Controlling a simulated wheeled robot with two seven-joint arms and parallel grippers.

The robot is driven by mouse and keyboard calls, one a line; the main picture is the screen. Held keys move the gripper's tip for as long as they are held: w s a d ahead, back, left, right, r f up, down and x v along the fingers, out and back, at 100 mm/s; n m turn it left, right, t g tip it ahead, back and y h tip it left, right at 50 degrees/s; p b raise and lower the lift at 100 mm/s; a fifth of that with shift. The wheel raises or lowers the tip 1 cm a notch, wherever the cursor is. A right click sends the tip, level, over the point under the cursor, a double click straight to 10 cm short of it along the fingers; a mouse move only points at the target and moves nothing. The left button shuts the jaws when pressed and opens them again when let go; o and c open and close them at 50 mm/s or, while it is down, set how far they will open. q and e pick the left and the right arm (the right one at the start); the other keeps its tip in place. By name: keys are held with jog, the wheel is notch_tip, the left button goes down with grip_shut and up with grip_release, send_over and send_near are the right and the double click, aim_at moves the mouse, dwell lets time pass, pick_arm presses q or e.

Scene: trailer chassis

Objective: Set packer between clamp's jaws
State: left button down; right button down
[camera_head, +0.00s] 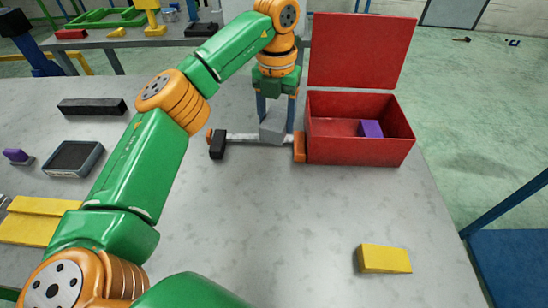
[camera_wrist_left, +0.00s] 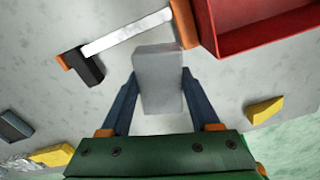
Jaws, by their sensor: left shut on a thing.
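The clamp lies on the grey table with a pale bar (camera_head: 240,138), a black jaw (camera_head: 217,146) at its left end and an orange jaw (camera_head: 299,148) at its right end against the red box. In the left wrist view the bar (camera_wrist_left: 125,32) runs slanting above the packer. My left gripper (camera_head: 276,126) points down and is shut on the packer, a grey block (camera_head: 271,130). The packer (camera_wrist_left: 158,80) sits between both blue fingers, nearer the orange jaw than the black one. Its height above the table is unclear. My right gripper is out of view.
An open red box (camera_head: 360,152) with a purple block (camera_head: 370,129) inside stands right of the clamp. A yellow wedge (camera_head: 384,259) lies at front right. A black bar (camera_head: 92,107) and a dark tray (camera_head: 74,159) lie left. The front middle is clear.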

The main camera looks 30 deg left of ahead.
aim_at(274, 159)
pick_arm(q)
jog(key=n, duration=0.2)
jog(key=shift+w+a+r+n, duration=0.1)
jog(key=shift+w+a+n, duration=0.1)
jog(key=shift+a+n, duration=0.15)
jog(key=shift+n, duration=0.25)
notch_tip(274, 159, down, 10)
jog(key=shift+r+p, duration=0.1)
jog(key=shift+p, duration=0.35)
jog(key=shift+c, duration=0.6)
grip_release()
jog(key=shift+s, duration=0.2)
notch_tip(274, 159, up, 12)
jog(key=shift+b, duration=0.35)
